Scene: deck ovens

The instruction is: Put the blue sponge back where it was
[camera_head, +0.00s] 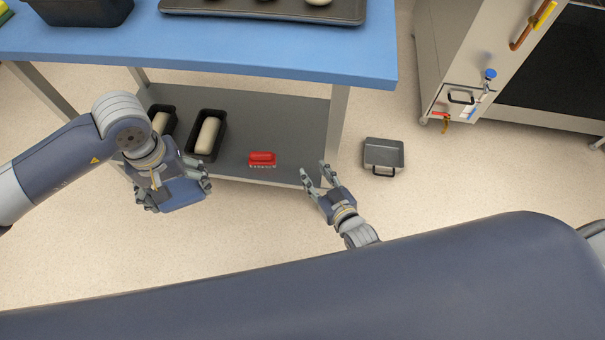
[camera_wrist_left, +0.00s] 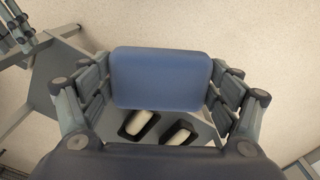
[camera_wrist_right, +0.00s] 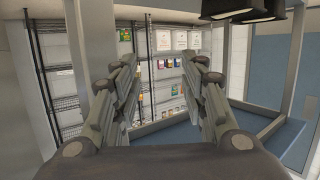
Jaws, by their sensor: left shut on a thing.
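The blue sponge (camera_wrist_left: 160,77) is a rounded blue block between the fingers of my left gripper (camera_wrist_left: 160,90) in the left wrist view. My left gripper is shut on it. In the head view my left gripper (camera_head: 172,188) is in front of the table's lower shelf, with the sponge (camera_head: 184,196) partly hidden by the fingers. My right gripper (camera_head: 318,178) is open and empty near the front right corner of the lower shelf. Its spread fingers also show in the right wrist view (camera_wrist_right: 163,85).
A blue-topped table (camera_head: 250,52) has a grey lower shelf (camera_head: 285,125) with two dough-filled tins (camera_head: 220,150) and a red brush (camera_head: 262,159). A grey pan (camera_head: 384,154) lies on the floor to the right. An oven cabinet (camera_head: 455,60) stands at the back right.

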